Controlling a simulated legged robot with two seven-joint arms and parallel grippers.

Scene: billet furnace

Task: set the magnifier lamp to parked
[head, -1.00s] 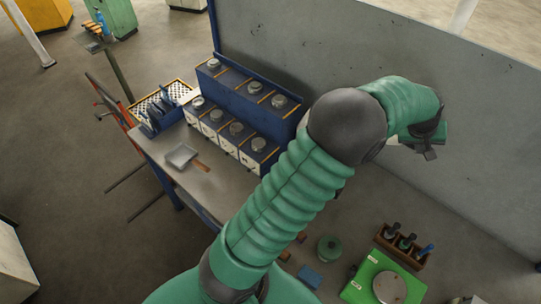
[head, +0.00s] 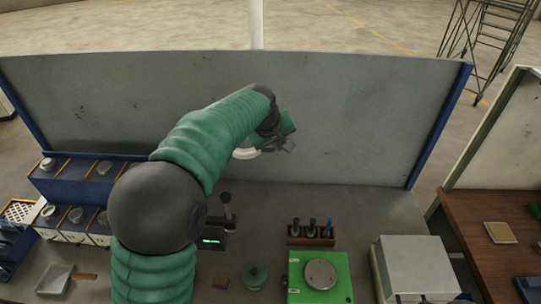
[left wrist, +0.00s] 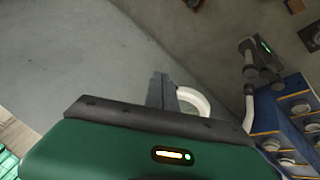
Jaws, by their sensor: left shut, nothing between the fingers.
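The magnifier lamp shows as a white ring head (head: 246,153) in front of the grey back panel, partly hidden by my left arm in the head view. In the left wrist view the white ring (left wrist: 203,100) is just right of my fingers, and a pale upright piece (left wrist: 249,108), perhaps its stand, shows farther right. My left gripper (head: 288,146) is shut and empty, close beside the ring; in the left wrist view its fingers (left wrist: 160,92) overlap the ring's left edge. I cannot tell whether they touch. My right gripper is not in view.
The grey panel (head: 340,120) stands behind the bench. On the bench are a green plate device (head: 297,286), a wooden tool holder (head: 311,240), a green round container (head: 255,275) and a dark device with a lever (head: 228,212). Blue-and-white boxes (head: 75,180) stand at left.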

